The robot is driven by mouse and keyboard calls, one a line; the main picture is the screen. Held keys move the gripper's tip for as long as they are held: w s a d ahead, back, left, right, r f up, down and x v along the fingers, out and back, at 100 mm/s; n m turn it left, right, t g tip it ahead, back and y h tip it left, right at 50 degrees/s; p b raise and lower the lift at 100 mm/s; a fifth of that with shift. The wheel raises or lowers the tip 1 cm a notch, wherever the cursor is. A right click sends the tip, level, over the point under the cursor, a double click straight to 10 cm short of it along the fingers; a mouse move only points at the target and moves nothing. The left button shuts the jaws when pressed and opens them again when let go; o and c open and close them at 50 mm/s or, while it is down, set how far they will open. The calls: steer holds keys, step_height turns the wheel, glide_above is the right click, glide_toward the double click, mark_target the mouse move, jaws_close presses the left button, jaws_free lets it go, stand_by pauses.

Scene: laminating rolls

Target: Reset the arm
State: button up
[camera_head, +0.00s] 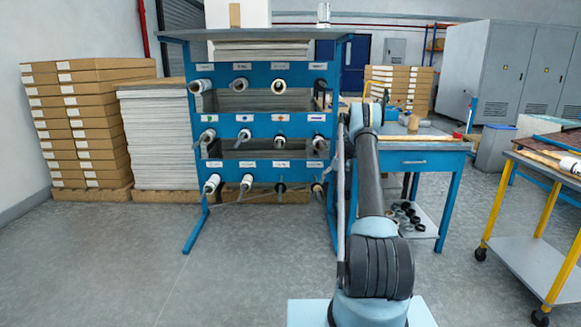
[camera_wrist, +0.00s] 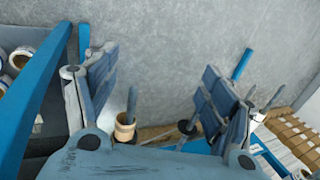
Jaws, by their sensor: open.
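My arm reaches forward from the bottom of the head view, ending near the right side of a blue rack (camera_head: 262,71). I cannot make out my gripper clearly in that view. In the wrist view my gripper (camera_wrist: 160,65) is open, its two padded fingers wide apart with nothing between their tips. A roll with a tan core (camera_wrist: 124,128) shows beside the base of the left finger.
The rack carries rolls on pegs in several rows, including a white roll (camera_head: 212,183). A blue workbench (camera_head: 422,160) stands close right of my arm. A yellow-legged cart (camera_head: 530,262) is at far right. Stacked boxes (camera_head: 90,120) stand left. The floor (camera_head: 120,265) at front left is clear.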

steer(key=s+a+r+h, duration=0.1)
steer(key=s+r, duration=0.6)
steer(key=r, duration=0.3)
steer(key=s+a+r, duration=0.2)
steer(key=s+r, duration=0.4)
steer(key=r, duration=0.3)
steer(key=s+a+r+h, duration=0.1)
steer(key=s+r, duration=0.4)
steer(key=s, duration=0.6)
steer(key=s+a+r, duration=0.1)
steer(key=s+r, duration=0.5)
steer(key=s, duration=0.5)
steer(key=s+f+t+h, duration=0.1)
steer(key=s+f, duration=0.1)
steer(key=s, duration=2)
steer(key=s+d+f+t+h, duration=0.1)
steer(key=s+f, duration=1)
steer(key=s, duration=0.5)
steer(key=shift+s+f, duration=0.2)
steer(key=shift+f, duration=0.1)
